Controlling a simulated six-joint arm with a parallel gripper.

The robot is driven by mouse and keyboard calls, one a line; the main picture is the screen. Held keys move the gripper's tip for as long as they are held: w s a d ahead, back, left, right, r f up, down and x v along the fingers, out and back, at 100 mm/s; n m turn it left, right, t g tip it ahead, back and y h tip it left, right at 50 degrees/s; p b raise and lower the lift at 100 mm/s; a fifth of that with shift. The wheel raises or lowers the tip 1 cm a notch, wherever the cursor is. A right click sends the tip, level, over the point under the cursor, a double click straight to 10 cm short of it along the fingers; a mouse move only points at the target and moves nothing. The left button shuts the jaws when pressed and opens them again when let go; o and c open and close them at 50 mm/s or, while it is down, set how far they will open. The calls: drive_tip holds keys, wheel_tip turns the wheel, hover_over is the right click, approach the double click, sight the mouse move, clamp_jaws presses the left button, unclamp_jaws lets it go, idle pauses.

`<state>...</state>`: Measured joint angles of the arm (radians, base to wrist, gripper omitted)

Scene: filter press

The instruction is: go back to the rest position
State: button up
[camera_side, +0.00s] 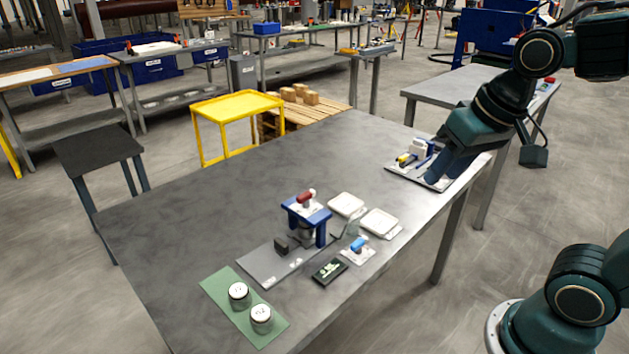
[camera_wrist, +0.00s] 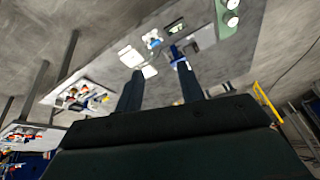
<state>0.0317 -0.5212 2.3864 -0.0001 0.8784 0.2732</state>
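My gripper (camera_wrist: 161,70) shows two dark fingers in the wrist view, spread apart with nothing between them. In the side view my arm reaches in from the right, and its lower end hangs over the right end of the grey table (camera_side: 190,230), in front of a tray of small tools (camera_side: 405,172). The fingertips are hard to make out there. The blue filter press (camera_side: 306,222) with a red handle stands at mid-table, well left of my gripper. It also shows in the wrist view (camera_wrist: 180,60), beyond the right finger.
Two white dishes (camera_side: 346,204) (camera_side: 379,222) lie right of the press. A blue-topped item (camera_side: 358,246) and a small dark device (camera_side: 329,271) lie in front. Two lidded jars (camera_side: 238,293) (camera_side: 261,317) stand on a green mat (camera_side: 222,292). The table's back left is clear.

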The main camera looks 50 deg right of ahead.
drive_tip(key=shift+s+a+n+t, duration=0.15)
drive_tip(key=shift+s+n, duration=0.4)
drive_tip(key=shift+s, duration=0.3)
drive_tip(key=shift+s+a+n+t, duration=0.1)
drive_tip(key=shift+s+n+t, duration=0.1)
drive_tip(key=shift+s+n, duration=0.5)
drive_tip(key=shift+s+a+n+t, duration=0.15)
drive_tip(key=shift+s+n, duration=0.3)
drive_tip(key=shift+s, duration=0.5)
drive_tip(key=shift+w, duration=0.1)
